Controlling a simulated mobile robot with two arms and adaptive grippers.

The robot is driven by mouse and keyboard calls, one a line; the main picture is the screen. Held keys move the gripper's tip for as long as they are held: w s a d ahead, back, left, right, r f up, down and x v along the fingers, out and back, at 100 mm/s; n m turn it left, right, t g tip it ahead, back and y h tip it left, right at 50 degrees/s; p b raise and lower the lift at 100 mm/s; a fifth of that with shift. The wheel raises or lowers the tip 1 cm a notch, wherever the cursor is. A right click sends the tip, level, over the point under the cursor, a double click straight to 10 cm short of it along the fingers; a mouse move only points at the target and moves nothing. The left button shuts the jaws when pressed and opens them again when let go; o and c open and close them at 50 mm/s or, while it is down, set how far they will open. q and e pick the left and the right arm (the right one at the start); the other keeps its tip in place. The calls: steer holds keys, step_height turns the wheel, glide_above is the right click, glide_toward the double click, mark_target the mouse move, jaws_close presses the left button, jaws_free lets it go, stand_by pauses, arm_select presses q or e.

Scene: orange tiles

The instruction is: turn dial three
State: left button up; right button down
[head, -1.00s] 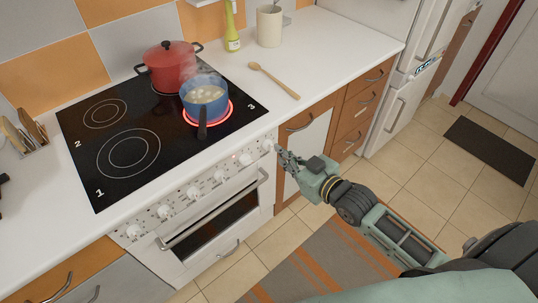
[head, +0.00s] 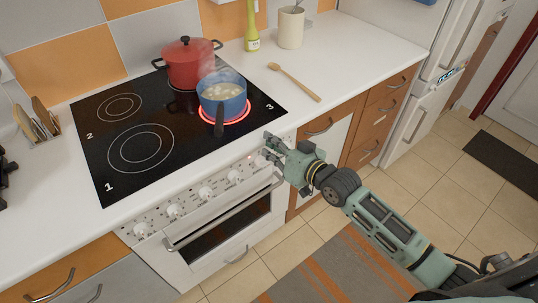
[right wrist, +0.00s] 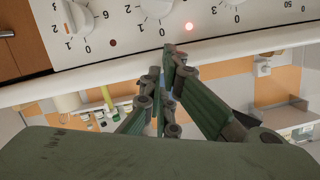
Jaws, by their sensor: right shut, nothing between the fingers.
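The white stove's control panel (head: 188,202) carries a row of white dials. The rightmost dial (head: 260,161) is close to my right gripper (head: 268,146); the one left of it (head: 233,175) stands clear. Numbers at the dials are too small to read in the head view, so I cannot tell which is dial three. In the right wrist view, dials (right wrist: 156,9) with number scales line the top, and a red light (right wrist: 189,27) glows beside them. My right gripper (right wrist: 168,62) is shut and empty, its fingertips just short of the panel. My left gripper is out of view.
A blue pot (head: 222,91) with pale contents steams on the glowing front-right burner, marked 3; its handle points forward. A red pot (head: 189,65) stands behind. The oven handle (head: 220,216) juts out below the dials. A wooden spoon (head: 294,82) lies on the counter.

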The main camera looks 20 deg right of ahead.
mark_target(262, 162)
steer(key=shift+s+a+f, duration=0.15)
steer(key=shift+f, duration=0.45)
steer(key=shift+s+a+f, duration=0.1)
steer(key=shift+a+f, duration=0.05)
steer(key=shift+f, duration=0.4)
steer(key=shift+s+a+f, duration=0.15)
steer(key=shift+f, duration=0.45)
steer(key=p, duration=0.1)
steer(key=a+n+p, duration=0.1)
steer(key=p, duration=0.1)
steer(key=shift+s+a+f+n+h, duration=0.15)
steer(key=shift+s+f+n+h, duration=0.15)
steer(key=shift+n, duration=0.1)
steer(key=shift+a+f, duration=0.15)
